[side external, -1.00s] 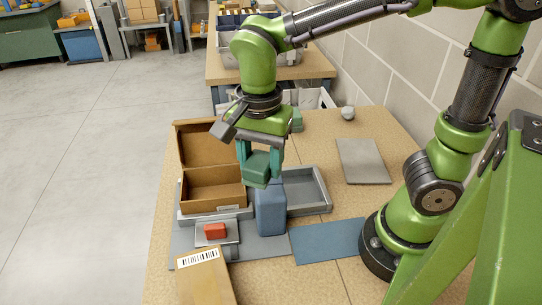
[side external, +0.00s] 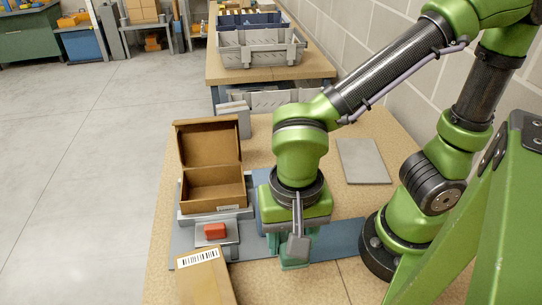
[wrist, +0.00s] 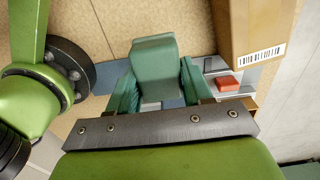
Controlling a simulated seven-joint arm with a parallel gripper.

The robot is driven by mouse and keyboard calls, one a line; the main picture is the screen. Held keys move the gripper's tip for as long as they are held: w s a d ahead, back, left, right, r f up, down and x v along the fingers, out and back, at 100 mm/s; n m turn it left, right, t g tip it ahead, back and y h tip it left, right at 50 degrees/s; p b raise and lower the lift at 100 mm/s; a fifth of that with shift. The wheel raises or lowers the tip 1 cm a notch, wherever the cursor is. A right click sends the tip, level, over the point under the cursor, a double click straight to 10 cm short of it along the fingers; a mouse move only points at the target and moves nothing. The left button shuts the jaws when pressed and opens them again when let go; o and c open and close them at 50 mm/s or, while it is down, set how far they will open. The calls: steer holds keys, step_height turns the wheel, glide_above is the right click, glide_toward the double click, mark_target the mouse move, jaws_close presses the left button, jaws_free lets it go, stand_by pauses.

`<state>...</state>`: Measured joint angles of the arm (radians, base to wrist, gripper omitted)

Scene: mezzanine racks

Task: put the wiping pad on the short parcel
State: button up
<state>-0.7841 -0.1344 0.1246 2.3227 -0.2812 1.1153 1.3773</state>
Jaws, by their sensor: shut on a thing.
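My gripper (side external: 292,255) is low over the front of the bench, around the blue mat. Its jaws are shut on a green block, which I take to be the wiping pad; in the wrist view the wiping pad (wrist: 157,68) sits between the teal fingers. In the side view my wrist hides most of it, and its height above the bench is unclear. A brown parcel (side external: 208,279) with a barcode label, probably the short parcel, lies at the front left of my gripper, apart from it. The parcel also shows in the wrist view (wrist: 254,28).
An open brown carton (side external: 214,190) stands at the left. A red block (side external: 215,231) sits on a grey holder before it. The blue mat (side external: 345,237) lies right of my gripper, and a grey plate (side external: 363,161) lies behind. My arm covers the bench middle.

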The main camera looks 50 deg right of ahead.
glide_above(206, 286)
steer(key=shift+s+d+f, duration=0.15)
steer(key=shift+f, duration=0.2)
steer(key=shift+s+d+f, duration=0.1)
steer(key=shift+f, duration=0.25)
steer(key=f, duration=0.2)
steer(key=shift+w+a+f, duration=0.25)
steer(key=shift+a+f, duration=0.05)
steer(key=shift+f, duration=0.45)
steer(key=shift+f, duration=0.2)
steer(key=o, duration=1)
steer(key=shift+o, duration=0.2)
